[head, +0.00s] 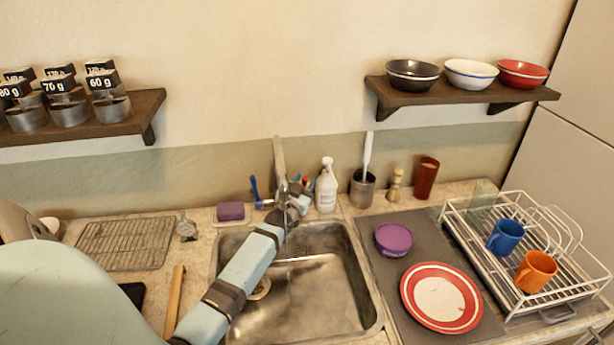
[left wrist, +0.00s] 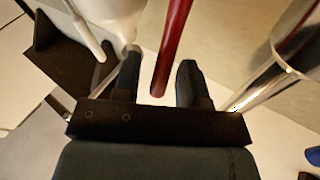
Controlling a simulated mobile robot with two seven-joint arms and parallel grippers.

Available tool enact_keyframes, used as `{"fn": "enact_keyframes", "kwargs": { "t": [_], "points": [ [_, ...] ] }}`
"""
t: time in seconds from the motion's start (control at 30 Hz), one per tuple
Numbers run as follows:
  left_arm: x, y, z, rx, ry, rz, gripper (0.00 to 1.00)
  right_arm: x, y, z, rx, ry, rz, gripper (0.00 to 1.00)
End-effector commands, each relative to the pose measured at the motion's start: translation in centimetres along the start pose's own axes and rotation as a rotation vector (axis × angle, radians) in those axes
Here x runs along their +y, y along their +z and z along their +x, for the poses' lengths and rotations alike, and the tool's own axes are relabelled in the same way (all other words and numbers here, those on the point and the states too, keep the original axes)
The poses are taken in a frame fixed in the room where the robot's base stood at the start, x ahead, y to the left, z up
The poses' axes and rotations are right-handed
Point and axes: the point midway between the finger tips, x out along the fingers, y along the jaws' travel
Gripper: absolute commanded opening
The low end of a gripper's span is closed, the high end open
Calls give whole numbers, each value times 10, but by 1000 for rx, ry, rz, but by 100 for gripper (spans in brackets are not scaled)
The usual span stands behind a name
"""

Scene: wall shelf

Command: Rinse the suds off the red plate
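The red plate (head: 441,297) lies flat on the grey mat right of the sink, with a broad red rim and a whitish centre; I cannot tell whether the white is suds. My left gripper (head: 300,190) is behind the sink, beside the metal tap (head: 279,155). In the left wrist view a slim red bar (left wrist: 172,45), perhaps the tap's lever, reaches between the two dark fingers (left wrist: 157,78), with gaps on both sides. The gripper is open. My left arm hides part of the tap, and I cannot tell if water runs. My right gripper is not in view.
A white pump bottle (head: 326,186) stands just right of my gripper; a purple sponge (head: 230,211) lies left. A purple bowl (head: 393,239) sits behind the plate. A dish rack (head: 515,308) holding blue and orange mugs stands right.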

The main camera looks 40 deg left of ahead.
Motion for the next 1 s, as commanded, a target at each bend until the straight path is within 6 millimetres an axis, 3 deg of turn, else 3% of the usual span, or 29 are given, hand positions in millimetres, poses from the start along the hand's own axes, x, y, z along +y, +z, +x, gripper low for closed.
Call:
{"fn": "enact_keyframes", "kwargs": {
  "t": [0.03, 0.3, 0.5, 0.7, 1.0],
  "points": [
    [-1, -5, -11, -3, 1, 0, 39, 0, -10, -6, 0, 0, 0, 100],
    [-1, -4, -74, -2, 1, 1, 39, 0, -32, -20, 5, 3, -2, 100],
    [-1, -2, -105, -1, 0, 1, 39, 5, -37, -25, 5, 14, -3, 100],
    [-1, -2, -116, 2, -1, 1, 39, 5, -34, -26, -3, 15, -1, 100],
    [-1, -1, -116, 2, -1, 1, 39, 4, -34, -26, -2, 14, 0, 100]
  ]
}}
